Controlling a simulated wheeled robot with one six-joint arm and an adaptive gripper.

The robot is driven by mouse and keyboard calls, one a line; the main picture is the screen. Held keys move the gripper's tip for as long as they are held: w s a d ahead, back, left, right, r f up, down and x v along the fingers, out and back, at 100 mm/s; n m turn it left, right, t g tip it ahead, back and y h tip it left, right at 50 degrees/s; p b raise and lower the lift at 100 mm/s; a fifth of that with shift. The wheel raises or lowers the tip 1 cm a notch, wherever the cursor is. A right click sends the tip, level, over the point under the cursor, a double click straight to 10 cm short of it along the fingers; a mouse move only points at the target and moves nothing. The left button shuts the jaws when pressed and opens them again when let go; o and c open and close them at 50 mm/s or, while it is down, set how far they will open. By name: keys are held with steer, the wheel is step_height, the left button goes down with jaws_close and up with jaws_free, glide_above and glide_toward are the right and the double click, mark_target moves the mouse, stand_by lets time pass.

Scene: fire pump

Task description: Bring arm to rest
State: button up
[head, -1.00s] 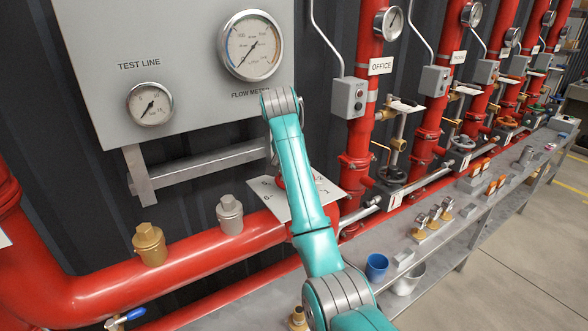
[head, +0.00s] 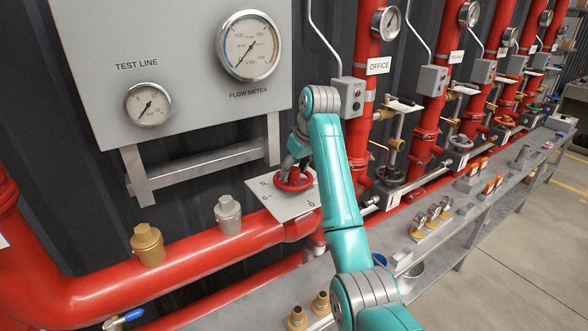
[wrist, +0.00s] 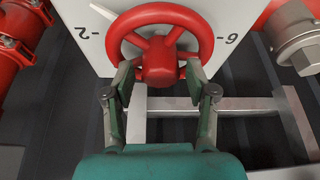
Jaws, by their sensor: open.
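My gripper (wrist: 158,98) is open in the wrist view, its two fingers apart below the hub of a red handwheel (wrist: 160,45). No object is held between them. The handwheel also shows in the head view (head: 293,180), in front of a white numbered plate (head: 262,197). In the head view my teal arm reaches up from the bottom, and its wrist end is bent down close to the wheel. Whether the fingers touch the wheel, I cannot tell.
A grey panel with a test line gauge (head: 148,104) and a flow meter (head: 249,46) is behind on the left. A large red pipe (head: 200,246) runs below. A metal shelf (head: 455,225) with fittings stands right. The floor (head: 530,240) at right is clear.

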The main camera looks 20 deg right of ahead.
steer(key=n+y, duration=0.1)
steer(key=n, duration=0.2)
steer(key=shift+d+n+g, duration=0.1)
steer(key=shift+n+g, duration=0.3)
jaws_close()
steer(key=m, duration=0.2)
steer(key=m+t+h, duration=0.1)
steer(key=m, duration=0.1)
steer(key=shift+a+m, duration=0.2)
steer(key=shift+m, duration=0.1)
steer(key=m+h, duration=0.1)
steer(key=m, duration=0.2)
steer(key=shift+m+h, duration=0.3)
steer(key=shift+a+m, duration=0.15)
steer(key=shift+m, duration=0.35)
steer(key=shift+o, duration=1.4)
jaws_free()
steer(key=shift+h, duration=0.3)
steer(key=shift+s, duration=0.15)
